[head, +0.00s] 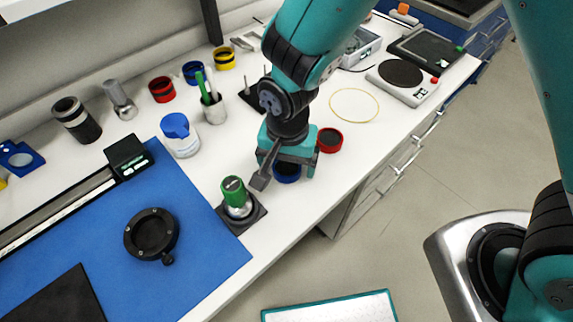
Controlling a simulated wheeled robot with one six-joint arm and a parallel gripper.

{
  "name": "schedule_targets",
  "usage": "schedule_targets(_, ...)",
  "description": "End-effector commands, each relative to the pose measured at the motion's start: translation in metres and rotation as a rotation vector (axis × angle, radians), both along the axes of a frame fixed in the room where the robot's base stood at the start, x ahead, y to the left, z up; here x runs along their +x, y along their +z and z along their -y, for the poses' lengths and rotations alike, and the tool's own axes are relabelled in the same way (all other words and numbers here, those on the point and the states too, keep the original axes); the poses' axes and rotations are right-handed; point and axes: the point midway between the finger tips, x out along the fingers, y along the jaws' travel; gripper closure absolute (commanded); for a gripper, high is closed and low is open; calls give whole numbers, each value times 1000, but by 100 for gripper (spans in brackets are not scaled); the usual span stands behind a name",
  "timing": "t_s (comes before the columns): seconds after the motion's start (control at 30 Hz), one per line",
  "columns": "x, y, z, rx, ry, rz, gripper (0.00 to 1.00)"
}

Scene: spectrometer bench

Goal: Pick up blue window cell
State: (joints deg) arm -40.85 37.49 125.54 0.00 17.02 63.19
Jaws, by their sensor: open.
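A short round blue cell with a dark centre (287,177) stands on the white bench, partly hidden by my gripper. My gripper (284,166) points down at it, with the jaws open and very close above or around its top. I cannot tell whether the fingers touch it. A similar red cell (329,140) stands just to the right of my gripper. Another blue ring-shaped piece (193,73) stands further back on the bench, between a red one (161,90) and a yellow one (224,59).
A green-topped part on a black base (238,198) stands close left of my gripper. A blue-lidded jar (179,135) and a pen cup (214,108) are behind it. A blue mat (200,260) lies left; a balance (402,80) stands at right.

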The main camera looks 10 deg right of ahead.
Motion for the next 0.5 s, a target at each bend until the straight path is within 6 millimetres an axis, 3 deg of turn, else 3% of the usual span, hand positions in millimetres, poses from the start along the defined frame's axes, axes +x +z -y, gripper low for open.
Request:
schedule_targets(0.13,0,0,0,1,0,0,11)
schedule_targets(0.37,0,0,0,1,1,0,64)
schedule_targets(0.5,0,1,0,1,1,1,64)
